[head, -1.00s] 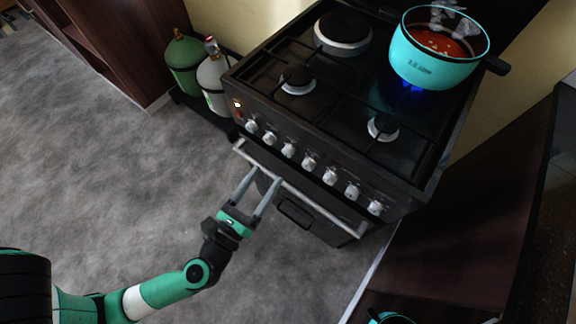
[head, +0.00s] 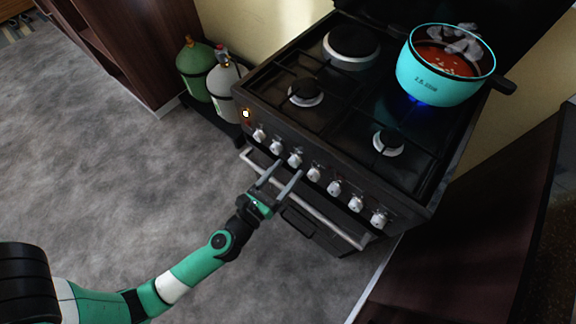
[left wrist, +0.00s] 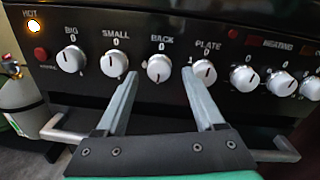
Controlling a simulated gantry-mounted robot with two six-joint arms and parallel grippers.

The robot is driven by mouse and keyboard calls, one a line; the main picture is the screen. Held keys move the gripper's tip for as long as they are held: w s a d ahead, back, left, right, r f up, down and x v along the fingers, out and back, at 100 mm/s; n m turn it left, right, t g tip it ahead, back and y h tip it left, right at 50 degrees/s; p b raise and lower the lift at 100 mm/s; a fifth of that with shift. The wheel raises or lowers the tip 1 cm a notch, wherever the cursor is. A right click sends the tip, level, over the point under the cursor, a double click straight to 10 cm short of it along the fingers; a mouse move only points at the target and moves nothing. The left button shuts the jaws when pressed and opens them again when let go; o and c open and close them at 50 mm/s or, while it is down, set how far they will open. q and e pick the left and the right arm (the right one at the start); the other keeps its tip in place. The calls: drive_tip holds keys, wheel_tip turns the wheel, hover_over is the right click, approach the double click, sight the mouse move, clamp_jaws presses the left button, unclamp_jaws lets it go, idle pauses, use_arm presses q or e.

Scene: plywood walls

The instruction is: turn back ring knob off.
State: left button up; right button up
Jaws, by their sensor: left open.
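The knob labelled BACK (left wrist: 159,68) is a white round knob on the dark cooker's front panel, third from the left. It also shows in the head view (head: 295,159). Its pointer's exact angle is too small to read surely. My left gripper (head: 289,168) is open and empty in front of the panel. In the left wrist view the left gripper's fingertips (left wrist: 160,72) lie on either side of the BACK knob, one toward SMALL and one toward PLATE. Contact with the knob is not visible. My right gripper is not in view.
A turquoise pot (head: 440,88) of steaming red food stands on the back right burner over a blue flame. An oven handle bar (head: 335,226) runs below the knobs. Gas bottles (head: 222,88) stand left of the cooker (head: 345,105). A lit lamp marked HOT (left wrist: 33,26) is at the panel's left.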

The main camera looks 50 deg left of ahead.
use_arm(q)
drive_tip(key=shift+w+a, duration=0.2)
drive_tip(key=shift+w, duration=0.45)
drive_tip(key=shift+c, duration=0.3)
clamp_jaws()
